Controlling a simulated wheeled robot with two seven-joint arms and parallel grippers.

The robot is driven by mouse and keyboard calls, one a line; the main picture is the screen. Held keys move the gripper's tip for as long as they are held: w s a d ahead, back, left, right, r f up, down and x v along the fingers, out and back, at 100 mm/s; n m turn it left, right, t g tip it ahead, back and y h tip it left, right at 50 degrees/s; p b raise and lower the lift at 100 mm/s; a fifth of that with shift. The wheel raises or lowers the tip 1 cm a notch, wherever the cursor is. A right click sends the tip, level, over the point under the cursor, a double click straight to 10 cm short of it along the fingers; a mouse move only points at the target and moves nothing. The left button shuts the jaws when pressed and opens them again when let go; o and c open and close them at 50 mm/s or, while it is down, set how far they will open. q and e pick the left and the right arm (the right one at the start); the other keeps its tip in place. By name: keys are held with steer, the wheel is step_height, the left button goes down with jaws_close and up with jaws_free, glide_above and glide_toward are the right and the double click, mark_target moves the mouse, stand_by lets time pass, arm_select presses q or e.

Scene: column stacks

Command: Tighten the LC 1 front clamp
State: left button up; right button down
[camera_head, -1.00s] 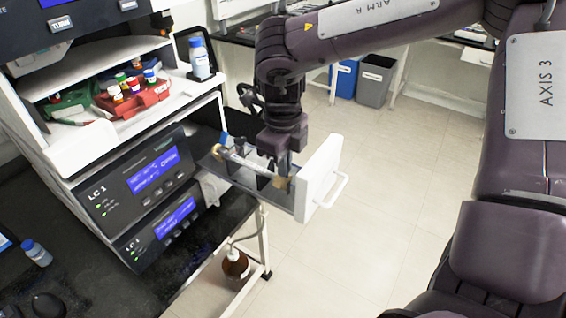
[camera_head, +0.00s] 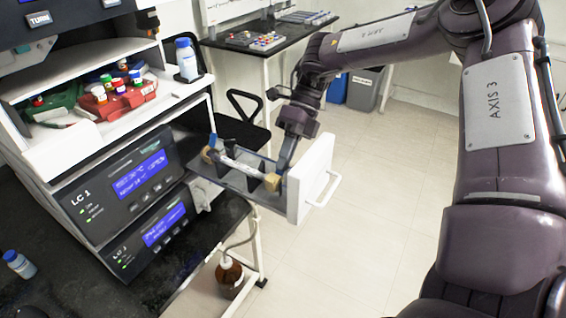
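The open LC 1 drawer (camera_head: 311,178) sticks out of the LC 1 unit (camera_head: 80,198) with its white front and handle toward the lower right. A pale column (camera_head: 238,165) with brass-coloured ends lies along it. A dark block, seemingly the front clamp (camera_head: 256,182), stands by the column's front brass end (camera_head: 273,182); its tightness cannot be told. A blue piece (camera_head: 213,142) shows at the rear end. My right gripper (camera_head: 286,155) points down just above and behind the front end. One dark finger shows; contact and opening cannot be told. My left gripper is out of view.
A second LC unit (camera_head: 150,238) sits below. Red and green vial racks (camera_head: 115,103) and a blue-capped bottle (camera_head: 187,62) stand on the shelf. A brown bottle (camera_head: 230,275) is under the bench. Floor right of the drawer is clear.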

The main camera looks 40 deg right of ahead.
steer(key=shift+w+d+f+y+b, duration=0.1)
steer(key=shift+d+f+y+b, duration=0.1)
steer(key=shift+y+b, duration=0.15)
stand_by(0.3)
steer(key=c, duration=1.6)
jaws_free()
steer(key=shift+b+v, duration=0.95)
steer(key=shift+v, duration=3)
steer(key=shift+f, duration=0.1)
